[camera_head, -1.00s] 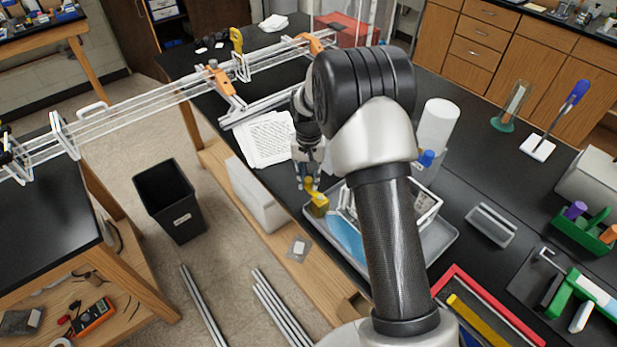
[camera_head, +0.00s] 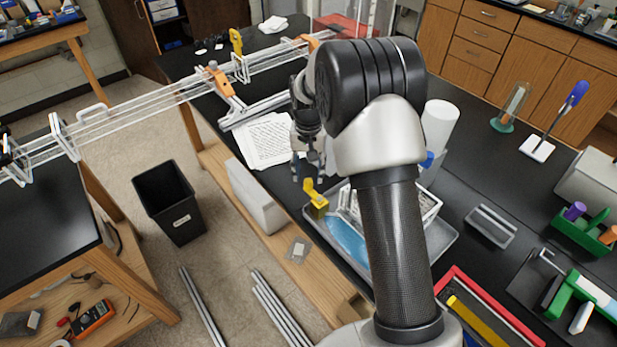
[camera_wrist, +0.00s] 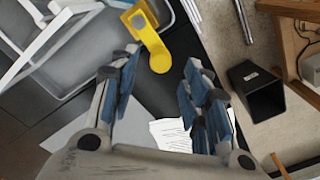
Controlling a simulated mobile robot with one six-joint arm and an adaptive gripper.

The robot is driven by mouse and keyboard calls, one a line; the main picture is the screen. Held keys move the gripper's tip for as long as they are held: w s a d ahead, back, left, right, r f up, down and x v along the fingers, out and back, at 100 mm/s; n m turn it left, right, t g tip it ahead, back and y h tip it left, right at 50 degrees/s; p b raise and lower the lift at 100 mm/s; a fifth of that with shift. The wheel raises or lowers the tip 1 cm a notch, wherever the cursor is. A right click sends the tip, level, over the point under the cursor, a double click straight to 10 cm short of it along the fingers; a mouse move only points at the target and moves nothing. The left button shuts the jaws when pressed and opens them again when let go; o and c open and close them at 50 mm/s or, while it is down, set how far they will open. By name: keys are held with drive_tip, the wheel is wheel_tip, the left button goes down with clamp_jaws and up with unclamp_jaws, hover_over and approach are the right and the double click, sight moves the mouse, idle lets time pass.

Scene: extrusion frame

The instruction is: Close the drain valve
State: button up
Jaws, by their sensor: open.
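In the wrist view the yellow lever (camera_wrist: 148,42) shows as a bar with a rounded end, beyond my fingertips. My gripper (camera_head: 309,178) is just above and behind the valve, apart from it. My arm hides part of the tray.
A white rack (camera_head: 428,206) and a blue sheet (camera_head: 346,240) are in the tray. Written papers (camera_head: 266,140) lie behind the gripper. A black bin (camera_head: 169,202) stands on the floor at left. A white cylinder (camera_head: 437,135) stands right of my arm.

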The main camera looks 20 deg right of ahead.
sight(309, 181)
wheel_tip(309, 181, up, 8)
drive_tip(key=shift+r, duration=0.1)
idle(0.4)
drive_tip(key=s+a+r+n+t+b, duration=0.2)
drive_tip(key=s+r, duration=1)
drive_tip(key=s, duration=0.3)
drive_tip(key=s+a+f+n+t+b, duration=0.1)
drive_tip(key=s+f+n+t+b, duration=0.1)
drive_tip(key=s, duration=1.6)
drive_tip(key=shift+s+a+f+n+t, duration=0.2)
drive_tip(key=shift+s+f+n+t, duration=0.1)
drive_tip(key=shift+f, duration=0.35)
